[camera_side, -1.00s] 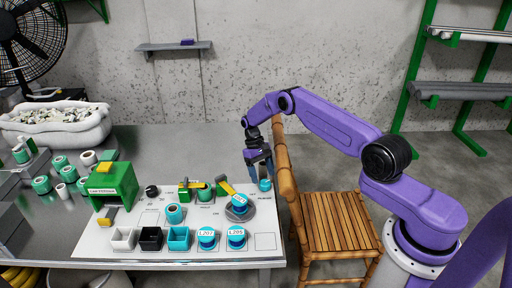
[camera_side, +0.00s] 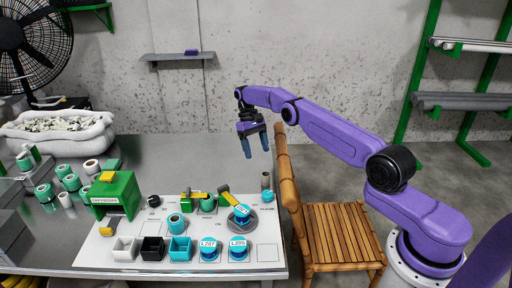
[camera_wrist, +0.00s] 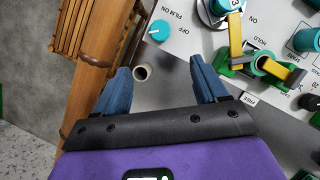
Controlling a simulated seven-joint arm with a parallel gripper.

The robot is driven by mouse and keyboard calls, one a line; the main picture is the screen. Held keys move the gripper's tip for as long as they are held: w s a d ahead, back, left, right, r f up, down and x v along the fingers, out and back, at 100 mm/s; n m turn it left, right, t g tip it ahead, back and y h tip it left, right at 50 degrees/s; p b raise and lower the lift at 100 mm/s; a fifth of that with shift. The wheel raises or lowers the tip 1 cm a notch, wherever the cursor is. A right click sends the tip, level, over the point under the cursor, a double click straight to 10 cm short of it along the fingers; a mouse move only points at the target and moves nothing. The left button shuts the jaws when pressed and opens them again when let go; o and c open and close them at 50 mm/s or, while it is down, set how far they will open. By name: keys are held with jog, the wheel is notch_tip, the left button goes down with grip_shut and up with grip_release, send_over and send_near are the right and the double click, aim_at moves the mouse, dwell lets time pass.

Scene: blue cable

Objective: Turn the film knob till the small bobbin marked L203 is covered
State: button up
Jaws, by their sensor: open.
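The film knob (camera_wrist: 160,30) is a small cyan disc with a white mark, beside the printed words OFF, FILM and ON. In the side view the knob (camera_side: 267,196) sits at the right edge of the white panel. The bobbin marked L203 (camera_side: 242,211) is blue with a white label and rests on a grey round plate; in the wrist view it is cut off at the top (camera_wrist: 222,8). Its label is visible. My gripper (camera_side: 256,148) is open and empty, raised above the table behind the knob. In the wrist view its blue fingers (camera_wrist: 160,68) stand apart below the knob.
A beige roll (camera_side: 265,180) stands just behind the knob. A yellow arm (camera_side: 228,196) reaches to the round plate. Bobbins L207 (camera_side: 208,250) and L205 (camera_side: 238,249) stand at the front. A wooden chair (camera_side: 335,222) is close on the right.

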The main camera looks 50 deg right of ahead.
jog(key=shift+r, duration=0.2)
jog(key=shift+w+a, duration=0.1)
jog(key=n+t+h, duration=0.3)
jog(key=n+h, duration=0.2)
jog(key=n, duration=1)
send_near(268, 193)
jog(key=shift+n, duration=0.3)
jog(key=x, duration=0.9)
jog(key=shift+w, duration=0.1)
jog(key=c, duration=1.1)
